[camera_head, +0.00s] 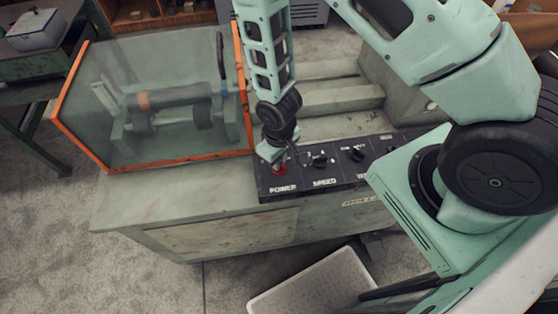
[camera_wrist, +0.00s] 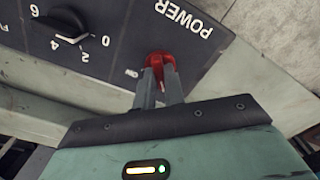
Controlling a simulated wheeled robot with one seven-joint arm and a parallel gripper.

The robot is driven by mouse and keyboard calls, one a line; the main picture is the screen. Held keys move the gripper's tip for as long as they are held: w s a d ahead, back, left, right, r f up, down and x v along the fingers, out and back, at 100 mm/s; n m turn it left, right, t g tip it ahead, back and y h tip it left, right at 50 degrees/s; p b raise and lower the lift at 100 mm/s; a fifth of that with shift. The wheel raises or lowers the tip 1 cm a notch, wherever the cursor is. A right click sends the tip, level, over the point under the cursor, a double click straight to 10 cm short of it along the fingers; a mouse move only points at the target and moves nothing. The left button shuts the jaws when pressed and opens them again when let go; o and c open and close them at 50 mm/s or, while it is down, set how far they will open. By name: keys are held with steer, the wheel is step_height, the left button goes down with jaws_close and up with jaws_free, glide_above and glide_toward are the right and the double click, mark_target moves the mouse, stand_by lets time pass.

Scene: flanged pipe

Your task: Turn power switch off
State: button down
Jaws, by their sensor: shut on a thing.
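The power switch is a red knob (camera_wrist: 159,60) on the black control panel (camera_wrist: 105,25), beside the white POWER lettering. It also shows in the head view as a bit of red (camera_head: 279,169) under my gripper. My gripper (camera_head: 272,158) reaches down onto it from above. In the wrist view my gripper (camera_wrist: 160,75) has its two grey fingers closed on the red knob. The fingers and knob cover part of the markings; an "ON" label shows next to the fingertips. The knob's exact angle is hard to tell.
The speed knob (camera_head: 320,160) and another black knob (camera_head: 355,153) sit to the right on the same panel. An orange-framed clear guard (camera_head: 160,95) stands close on the left over the machine. A pale tray (camera_head: 315,285) lies on the floor in front.

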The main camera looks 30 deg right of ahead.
steer(key=shift+n, duration=0.7)
steer(key=c, duration=1.5)
jaws_free()
step_height(320, 180, up, 18)
steer(key=shift+f+b, duration=0.25)
steer(key=shift+b, duration=0.9)
steer(key=s+a+r, duration=0.2)
steer(key=s+r, duration=0.1)
steer(key=s, duration=0.1)
steer(key=s+a+r+n+b, duration=0.1)
steer(key=s+a+r, duration=0.1)
steer(key=s, duration=0.3)
steer(key=s+a+r+n+b, duration=0.1)
steer(key=s+a+r, duration=0.1)
steer(key=s+r, duration=0.2)
steer(key=shift+s+a+r+y, duration=0.1)
steer(key=shift+s+r+y, duration=0.05)
steer(key=shift+s+y, duration=0.15)
